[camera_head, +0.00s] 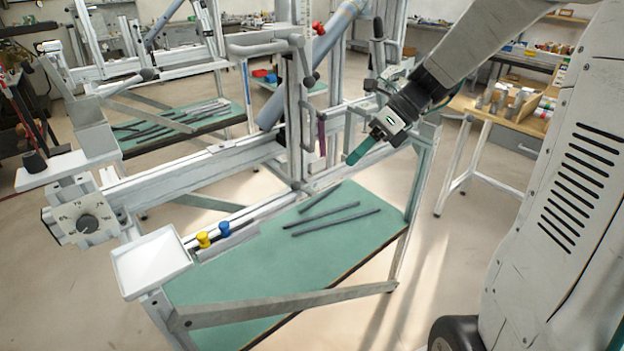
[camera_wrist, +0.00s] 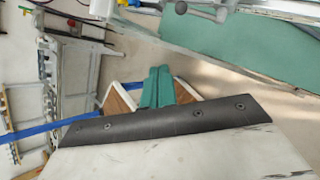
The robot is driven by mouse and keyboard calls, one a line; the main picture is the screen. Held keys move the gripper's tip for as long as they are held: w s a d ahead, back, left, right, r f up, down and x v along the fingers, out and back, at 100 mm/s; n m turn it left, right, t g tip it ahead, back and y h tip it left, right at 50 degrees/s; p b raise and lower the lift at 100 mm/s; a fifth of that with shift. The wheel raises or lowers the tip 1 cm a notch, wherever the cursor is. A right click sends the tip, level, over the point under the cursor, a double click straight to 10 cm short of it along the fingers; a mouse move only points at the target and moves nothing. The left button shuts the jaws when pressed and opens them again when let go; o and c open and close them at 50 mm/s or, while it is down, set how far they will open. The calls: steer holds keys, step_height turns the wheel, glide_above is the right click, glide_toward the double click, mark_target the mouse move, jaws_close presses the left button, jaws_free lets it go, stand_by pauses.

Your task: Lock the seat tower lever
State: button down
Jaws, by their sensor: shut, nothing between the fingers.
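The frame jig (camera_head: 232,165) stands in front of me, with an upright tower (camera_head: 293,110) rising from its long beam. A lever with a dark purple grip (camera_head: 321,136) hangs at the tower's right side. A dark knob (camera_head: 310,79) sits higher on the tower. I cannot tell which of these is the seat tower lever. My gripper (camera_head: 356,155) has its teal fingers shut and empty. It is right of the tower and apart from the purple grip. The shut fingers also show in the wrist view (camera_wrist: 158,88), where a grey rod with rounded ends (camera_wrist: 205,12) is at the top.
A green shelf (camera_head: 260,262) under the beam holds several dark tubes (camera_head: 335,218). A white tray (camera_head: 152,262) and a dial (camera_head: 88,223) are at the jig's left end. A wooden workbench (camera_head: 500,118) stands behind on the right. Open floor lies between jig and bench.

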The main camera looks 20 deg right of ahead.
mark_target(303, 189)
steer(key=w+d+f+m+t+y, duration=0.1)
steer(key=w+d+f+m+t, duration=0.1)
steer(key=w+d+m, duration=0.3)
steer(key=f+m, duration=0.1)
steer(key=m, duration=0.1)
steer(key=shift+w+m+y, duration=0.3)
steer(key=shift+w, duration=0.05)
steer(key=x, duration=1.4)
